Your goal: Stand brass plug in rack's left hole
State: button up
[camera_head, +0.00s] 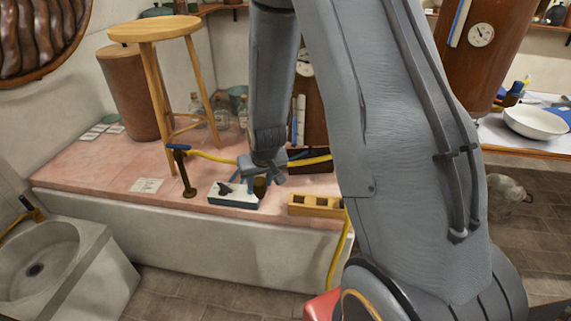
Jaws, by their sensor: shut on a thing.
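My gripper (261,181) is above the pink tiled counter, shut on a small brownish-gold piece that looks like the brass plug (260,188). The plug hangs below the fingers; its lower end is close to the blue-and-white box, and I cannot tell whether it touches anything. The wooden rack (315,211) is a low yellow block with dark holes in its top. It sits to the right of my gripper, near the counter's front edge. My arm hides whatever lies just right of the rack.
A blue-and-white box (232,201) with dark parts on top stands left of the rack. A dark post (186,180) with a yellow hose stands farther left. A dark box (312,166) is behind the rack. A wooden stool (154,30) stands on the counter.

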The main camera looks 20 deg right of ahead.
jog(key=w+d+f+m+h+p, duration=0.1)
jog(key=d+f+m+p, duration=0.1)
jog(key=d+p, duration=0.45)
jog(key=w+d+f+m+h+p, duration=0.1)
jog(key=d+m+p, duration=0.15)
jog(key=d, duration=0.65)
jog(key=shift+g, duration=0.3)
jog(key=f+b, duration=0.4)
jog(key=f, duration=0.1)
jog(key=shift+w+a+f, duration=0.15)
jog(key=shift+w+f, duration=0.05)
jog(key=shift+f, duration=0.05)
jog(key=shift+s, duration=0.1)
jog(key=shift+f+b, duration=1.35)
jog(key=shift+f, duration=0.7)
dwell(3.2)
